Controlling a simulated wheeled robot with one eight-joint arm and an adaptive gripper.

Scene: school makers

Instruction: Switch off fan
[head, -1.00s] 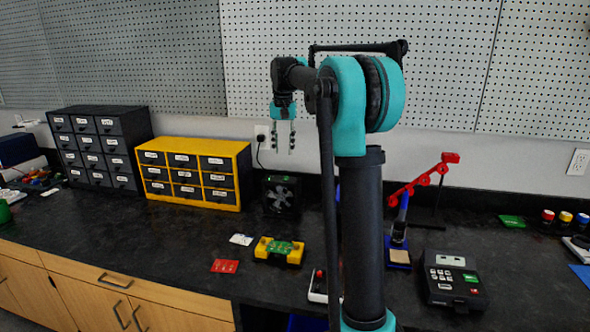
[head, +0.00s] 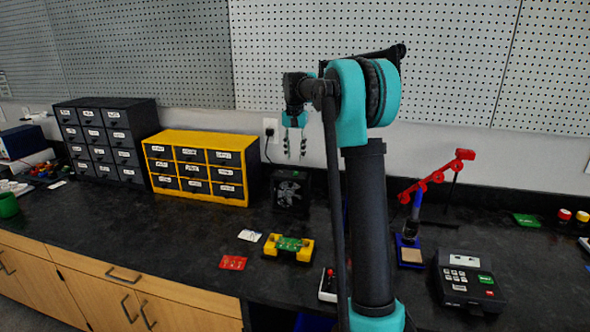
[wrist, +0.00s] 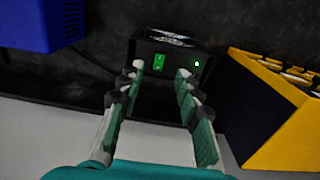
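The fan (head: 291,190) is a small black box with a round grille on the counter, right of the yellow drawer cabinet. The wrist view shows the fan (wrist: 172,54) with a lit green switch (wrist: 159,62) and a small glowing green light (wrist: 196,65) on the face toward me. My gripper (head: 295,153) hangs above the fan and looks empty. In the wrist view my gripper (wrist: 170,75) is open, its two fingers apart, with the switch seen between the tips. I cannot tell the exact distance from the tips to the switch.
The yellow drawer cabinet (head: 203,138) stands close beside the fan; it also shows in the wrist view (wrist: 285,130). A blue object (wrist: 40,22) is at the wrist view's upper left. A yellow holder with a green board (head: 288,259) lies in front. A power outlet (head: 270,127) is behind.

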